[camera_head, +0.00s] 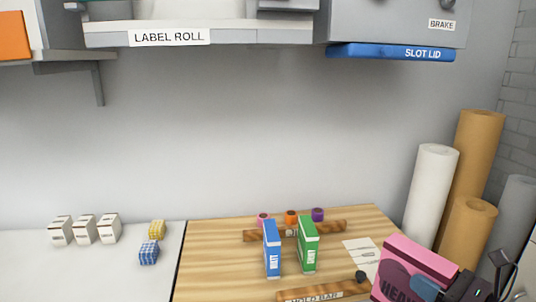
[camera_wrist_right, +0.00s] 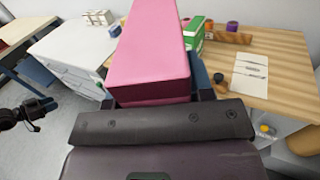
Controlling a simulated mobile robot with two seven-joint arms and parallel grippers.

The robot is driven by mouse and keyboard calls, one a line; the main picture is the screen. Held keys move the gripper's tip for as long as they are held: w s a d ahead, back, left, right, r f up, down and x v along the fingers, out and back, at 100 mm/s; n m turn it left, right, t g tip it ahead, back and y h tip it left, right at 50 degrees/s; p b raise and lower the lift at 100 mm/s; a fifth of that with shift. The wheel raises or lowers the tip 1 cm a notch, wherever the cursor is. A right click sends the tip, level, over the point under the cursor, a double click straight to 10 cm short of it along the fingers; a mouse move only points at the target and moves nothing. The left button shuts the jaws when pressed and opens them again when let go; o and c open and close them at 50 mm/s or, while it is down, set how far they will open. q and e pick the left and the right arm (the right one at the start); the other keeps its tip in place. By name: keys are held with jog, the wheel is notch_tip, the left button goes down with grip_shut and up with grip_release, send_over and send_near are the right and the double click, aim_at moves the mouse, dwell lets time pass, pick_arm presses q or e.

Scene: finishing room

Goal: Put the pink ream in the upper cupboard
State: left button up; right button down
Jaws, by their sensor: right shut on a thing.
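The pink ream (camera_head: 418,266) is at the lower right of the head view, tilted, above the wooden bench. My right gripper (camera_head: 462,287) is shut on it; the ream also fills the upper middle of the wrist view (camera_wrist_right: 150,55), beyond the dark gripper body. Dark jointed hardware at the left edge of the wrist view looks like my left gripper (camera_wrist_right: 35,112); its jaws are too small to read. No upper cupboard can be made out for certain; only the undersides of wall-mounted units show at the top of the head view.
A shelf labelled LABEL ROLL (camera_head: 225,35) and a grey unit labelled BRAKE (camera_head: 385,22) with a blue slot lid (camera_head: 375,51) overhang the bench (camera_head: 215,265). Blue (camera_head: 271,250) and green (camera_head: 308,245) boxes stand on it. Tall rolls (camera_head: 430,190) stand right.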

jog(key=shift+w+r+m+t+h, duration=0.1)
jog(key=shift+w+m+t+h, duration=0.05)
jog(key=shift+m+t+h, duration=0.55)
